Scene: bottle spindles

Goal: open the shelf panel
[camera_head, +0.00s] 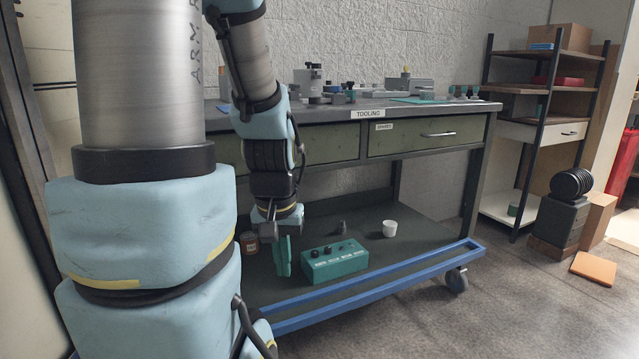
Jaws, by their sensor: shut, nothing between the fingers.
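The shelf unit (487,112) stands at the right, with dark posts and wooden boards. A pale panel (518,131) with a small bar handle (569,133) closes its middle level; it looks shut. My gripper (283,262) hangs downward at the left of centre, in front of the workbench. Its fingers are together, with nothing seen between them. It is far to the left of the pale panel and not touching it. My arm hides the left part of the bench.
The workbench (345,109) has two green drawers, the right one (424,137) with a handle. Its blue lower rail (385,287) and caster stick out in front. A teal box (335,262) and white cup (389,228) sit on its lower shelf.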

